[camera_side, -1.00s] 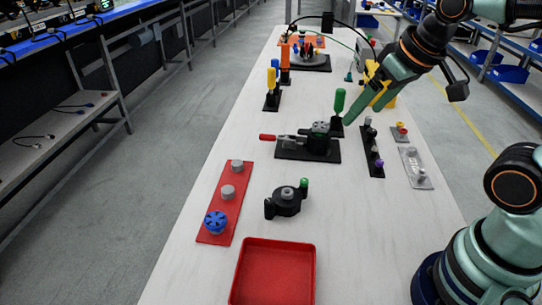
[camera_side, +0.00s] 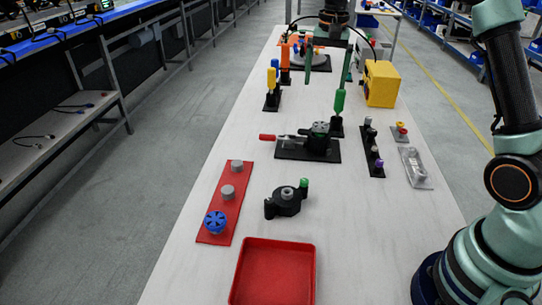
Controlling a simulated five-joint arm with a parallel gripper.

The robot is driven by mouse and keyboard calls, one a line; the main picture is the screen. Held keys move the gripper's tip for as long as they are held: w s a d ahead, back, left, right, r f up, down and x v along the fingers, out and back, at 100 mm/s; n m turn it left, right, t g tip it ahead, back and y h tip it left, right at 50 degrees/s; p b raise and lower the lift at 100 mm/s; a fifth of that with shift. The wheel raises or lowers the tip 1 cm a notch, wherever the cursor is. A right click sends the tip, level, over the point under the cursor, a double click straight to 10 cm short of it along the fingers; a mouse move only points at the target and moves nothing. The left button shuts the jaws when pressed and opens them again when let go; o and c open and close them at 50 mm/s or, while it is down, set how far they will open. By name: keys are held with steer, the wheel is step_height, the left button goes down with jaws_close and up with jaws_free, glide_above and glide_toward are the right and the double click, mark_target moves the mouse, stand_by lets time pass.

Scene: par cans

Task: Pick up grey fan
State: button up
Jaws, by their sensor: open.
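I cannot make out a piece that is clearly a grey fan. Two small grey round pieces, a far one (camera_side: 237,166) and a nearer one (camera_side: 228,192), stand on the red plate (camera_side: 208,238) at the left, behind a blue fan-like piece (camera_side: 215,222). A grey round disc (camera_side: 316,60) shows at the far end, partly hidden by my gripper. My gripper (camera_side: 326,84) is over the far part of the table, its green fingers spread and pointing down, with nothing between them. It is well away from the red plate.
An empty red tray (camera_side: 308,270) lies at the front. A black part (camera_side: 287,202) and a clamp on a black plate (camera_side: 290,153) stand mid-table. Yellow and green handled tools stand upright beyond. A yellow box (camera_side: 381,83) is at the back right.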

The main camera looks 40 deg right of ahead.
step_height(320, 180, down, 3)
steer(key=w+d+m, duration=0.1)
steer(key=w+d, duration=0.1)
glide_above(321, 125)
steer(key=shift+g, duration=0.3)
steer(key=f, duration=0.6)
steer(key=shift+a+f, duration=0.3)
steer(key=shift+d+f, duration=0.15)
steer(key=shift+f, duration=1.15)
steer(key=shift+d+f, duration=0.15)
steer(key=shift+f, duration=1.15)
steer(key=c, duration=1.4)
steer(key=shift+r, duration=0.1)
step_height(321, 125, up, 23)
steer(key=shift+f, duration=0.1)
